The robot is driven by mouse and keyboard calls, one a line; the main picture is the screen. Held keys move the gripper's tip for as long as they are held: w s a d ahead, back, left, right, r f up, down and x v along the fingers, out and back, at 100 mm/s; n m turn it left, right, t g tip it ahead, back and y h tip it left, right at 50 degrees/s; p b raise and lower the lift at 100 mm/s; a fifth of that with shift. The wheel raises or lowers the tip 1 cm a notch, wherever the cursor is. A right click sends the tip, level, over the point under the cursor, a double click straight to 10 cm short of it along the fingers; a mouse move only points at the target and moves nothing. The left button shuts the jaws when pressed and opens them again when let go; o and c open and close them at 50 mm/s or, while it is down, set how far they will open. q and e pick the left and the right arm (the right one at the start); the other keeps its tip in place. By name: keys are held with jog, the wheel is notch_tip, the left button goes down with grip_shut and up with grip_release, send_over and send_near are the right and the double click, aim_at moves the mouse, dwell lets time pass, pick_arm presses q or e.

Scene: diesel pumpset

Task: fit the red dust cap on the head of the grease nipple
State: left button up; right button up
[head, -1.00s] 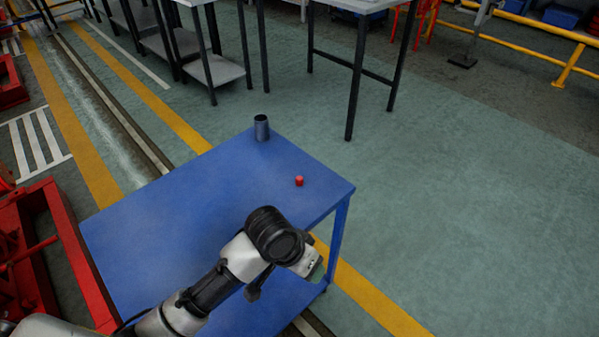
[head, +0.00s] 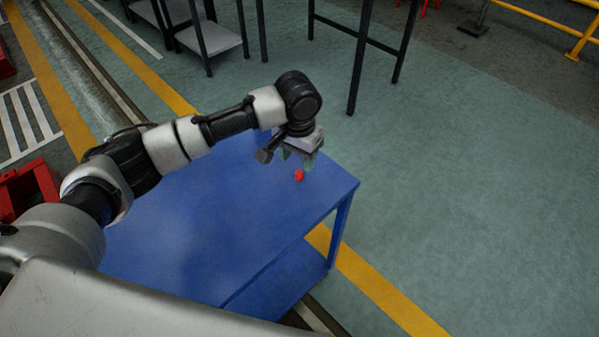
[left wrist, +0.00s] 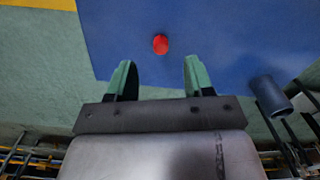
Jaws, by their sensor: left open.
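The red dust cap (head: 299,175) stands on the blue table near its far right corner. It also shows in the left wrist view (left wrist: 160,43), ahead of the fingertips and roughly centred between them. My left gripper (head: 299,160) is over the table just behind and above the cap. Its two green fingers (left wrist: 157,66) are apart with nothing between them, and they do not appear to touch the cap. My right gripper is not in view. I see no grease nipple in these frames.
The blue table (head: 240,215) is otherwise bare around the cap. Dark-legged tables (head: 360,55) stand beyond, across open green floor.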

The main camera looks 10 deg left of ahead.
aim_at(299, 172)
pick_arm(q)
jog(key=f, duration=0.6)
jog(key=shift+w+b, duration=0.35)
jog(key=shift+b, duration=0.05)
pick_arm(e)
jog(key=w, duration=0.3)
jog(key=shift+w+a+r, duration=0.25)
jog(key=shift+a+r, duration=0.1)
pick_arm(q)
jog(key=shift+c, duration=0.3)
grip_shut()
